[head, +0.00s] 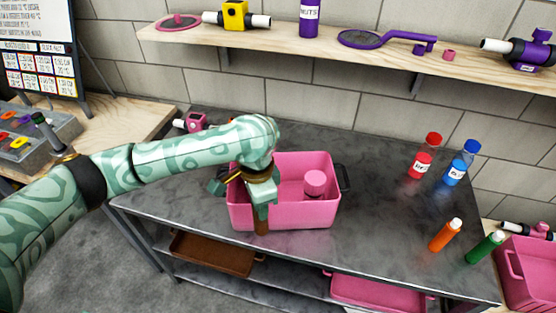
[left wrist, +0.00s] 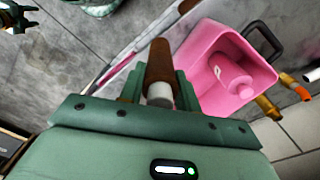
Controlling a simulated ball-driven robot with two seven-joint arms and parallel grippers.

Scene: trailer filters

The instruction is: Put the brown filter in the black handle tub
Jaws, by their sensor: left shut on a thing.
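My left gripper (head: 261,208) is shut on the brown filter (head: 261,226), a brown cylinder with a white end. In the left wrist view the filter (left wrist: 159,68) sticks out between the fingers. The black handle tub (head: 318,213) is a pink open box on the grey table with a black handle on its right side. It holds a pink bottle-like piece (head: 315,183). In the head view the gripper and filter are in front of the tub's near wall, towards its left. In the left wrist view the tub (left wrist: 200,48) is right of the filter.
Red (head: 421,165) and blue (head: 456,172) bottles and orange (head: 445,235) and green (head: 485,247) tubes stand on the right of the table. A wooden shelf (head: 300,50) runs along the wall. A brown tray (head: 215,255) lies on the lower shelf.

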